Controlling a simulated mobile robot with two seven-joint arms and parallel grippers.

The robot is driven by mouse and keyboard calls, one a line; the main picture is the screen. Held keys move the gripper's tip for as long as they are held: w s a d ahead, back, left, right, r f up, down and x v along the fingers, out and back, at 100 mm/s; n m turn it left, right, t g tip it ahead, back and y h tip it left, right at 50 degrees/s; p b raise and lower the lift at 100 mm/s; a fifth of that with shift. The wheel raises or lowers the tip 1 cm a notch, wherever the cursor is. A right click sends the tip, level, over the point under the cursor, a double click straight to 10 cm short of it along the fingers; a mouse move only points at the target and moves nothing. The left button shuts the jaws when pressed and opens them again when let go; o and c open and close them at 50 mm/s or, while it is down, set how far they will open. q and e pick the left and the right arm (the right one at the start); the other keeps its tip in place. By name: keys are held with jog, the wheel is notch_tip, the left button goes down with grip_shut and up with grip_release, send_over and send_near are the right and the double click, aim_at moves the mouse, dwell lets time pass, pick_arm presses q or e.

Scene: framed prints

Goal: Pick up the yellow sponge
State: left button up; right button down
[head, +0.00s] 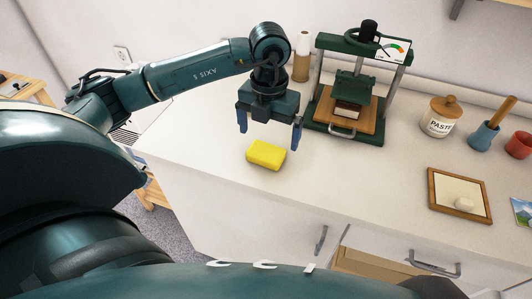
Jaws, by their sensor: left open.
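The yellow sponge (266,154) lies flat on the white countertop, left of the middle of the head view. My left gripper (269,132) hangs above the sponge, pointing down. Its two blue fingers are spread wide, and nothing is between them. The fingertips look apart from the sponge, though the exact height gap is hard to judge. My right gripper is not in the head view.
A green press (350,92) with a dial stands just behind and right of the sponge. A paste jar (440,118), a blue pot (482,136), a red pot (519,145) and a wooden frame (459,212) sit farther right. The counter (350,180) in front is clear.

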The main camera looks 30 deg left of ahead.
aim_at(266, 150)
pick_arm(q)
jog(key=f, duration=0.5)
jog(key=shift+a+f+p, duration=0.1)
jog(key=shift+a+p, duration=0.2)
jog(key=shift+p, duration=0.05)
jog(key=c, duration=1)
